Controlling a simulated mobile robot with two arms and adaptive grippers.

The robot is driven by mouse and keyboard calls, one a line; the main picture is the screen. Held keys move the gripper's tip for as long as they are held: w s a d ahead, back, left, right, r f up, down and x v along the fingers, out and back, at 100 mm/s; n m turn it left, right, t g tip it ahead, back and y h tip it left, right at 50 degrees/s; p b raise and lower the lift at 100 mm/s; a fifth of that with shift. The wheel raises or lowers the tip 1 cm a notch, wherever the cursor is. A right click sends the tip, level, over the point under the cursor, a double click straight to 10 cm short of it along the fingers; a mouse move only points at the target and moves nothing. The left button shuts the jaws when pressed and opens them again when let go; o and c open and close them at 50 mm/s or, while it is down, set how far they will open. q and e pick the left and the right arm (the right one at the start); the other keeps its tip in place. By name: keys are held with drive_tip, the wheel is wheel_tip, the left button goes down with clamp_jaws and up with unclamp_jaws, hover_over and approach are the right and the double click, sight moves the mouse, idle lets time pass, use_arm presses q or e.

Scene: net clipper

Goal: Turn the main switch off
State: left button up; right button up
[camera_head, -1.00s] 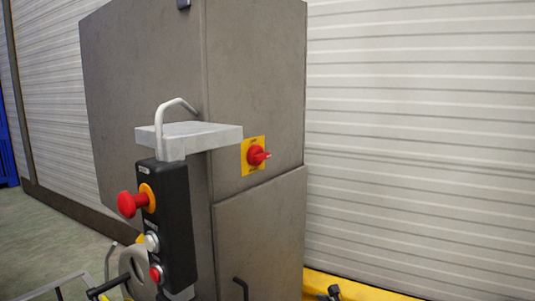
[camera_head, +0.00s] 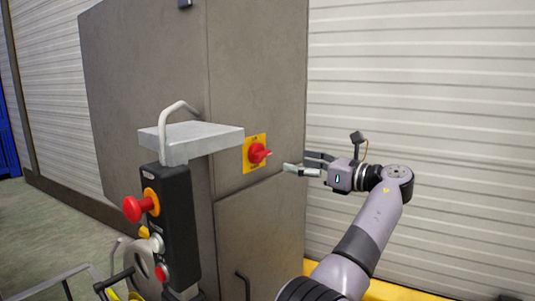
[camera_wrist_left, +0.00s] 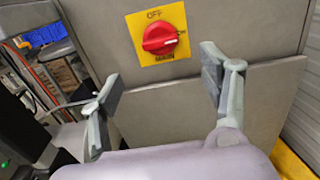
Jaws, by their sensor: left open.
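The main switch is a red rotary knob (camera_head: 258,153) on a yellow plate (camera_head: 249,165) on the grey cabinet's side. In the left wrist view the knob (camera_wrist_left: 160,39) shows near the top centre, with OFF above it, MAIN below it and ON at its right. Its pale mark points right, toward ON. My left gripper (camera_head: 298,163) is just right of the switch in the head view, apart from it. Its fingers (camera_wrist_left: 160,80) are spread and empty, below and to either side of the knob in the wrist view. My right gripper is not in view.
A black control box (camera_head: 178,230) with a red emergency button (camera_head: 133,209) hangs in front of the cabinet (camera_head: 150,80), under a grey bracket (camera_head: 190,142) with a bent bar. A black handle (camera_head: 243,284) is on the lower door. The ribbed wall (camera_head: 430,80) is behind my arm.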

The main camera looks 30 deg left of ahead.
sight(266, 155)
use_arm(q)
drive_tip(key=a, duration=0.3)
drive_tip(key=a+p, duration=0.1)
drive_tip(key=a, duration=0.3)
drive_tip(key=a+p, duration=0.1)
drive_tip(key=a, duration=0.3)
drive_tip(key=shift+w, duration=0.4)
drive_tip(key=shift+c, duration=0.4)
drive_tip(key=c, duration=1.1)
